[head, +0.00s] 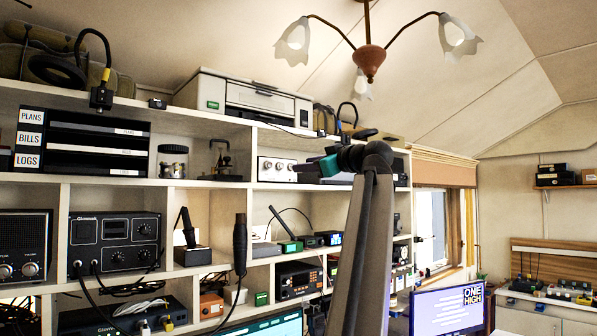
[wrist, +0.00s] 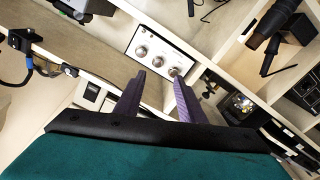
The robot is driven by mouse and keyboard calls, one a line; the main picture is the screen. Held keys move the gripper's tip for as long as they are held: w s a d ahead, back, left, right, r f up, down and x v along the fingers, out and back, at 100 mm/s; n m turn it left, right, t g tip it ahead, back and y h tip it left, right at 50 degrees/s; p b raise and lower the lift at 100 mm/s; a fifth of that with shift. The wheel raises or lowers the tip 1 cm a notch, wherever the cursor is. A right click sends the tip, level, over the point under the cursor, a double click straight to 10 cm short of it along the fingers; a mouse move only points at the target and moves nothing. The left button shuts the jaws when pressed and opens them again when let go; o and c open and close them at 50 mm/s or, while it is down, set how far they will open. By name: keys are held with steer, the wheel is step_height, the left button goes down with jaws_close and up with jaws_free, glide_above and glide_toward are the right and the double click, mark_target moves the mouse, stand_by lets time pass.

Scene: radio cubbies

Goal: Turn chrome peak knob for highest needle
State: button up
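A silver-white box (head: 277,168) with a row of three chrome knobs sits in an upper cubby. In the wrist view the box's panel (wrist: 165,48) faces me, tilted in the picture, with the three chrome knobs (wrist: 157,61) along it. Their labels are too small to read, so I cannot tell which is the peak knob. My gripper (wrist: 159,77) is open, its two purple fingers pointing at the panel. The right fingertip appears close to the right-hand knob; I cannot tell whether it touches. Nothing is between the fingers. No needle can be made out clearly.
Shelf boards and cubby walls (head: 253,205) surround the box. A printer (head: 250,98) stands on the shelf top above. A black radio unit (head: 115,243) and a handheld microphone (head: 240,245) are to the left and below.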

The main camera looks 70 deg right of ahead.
steer(key=shift+v, duration=1.35)
stand_by(0.4)
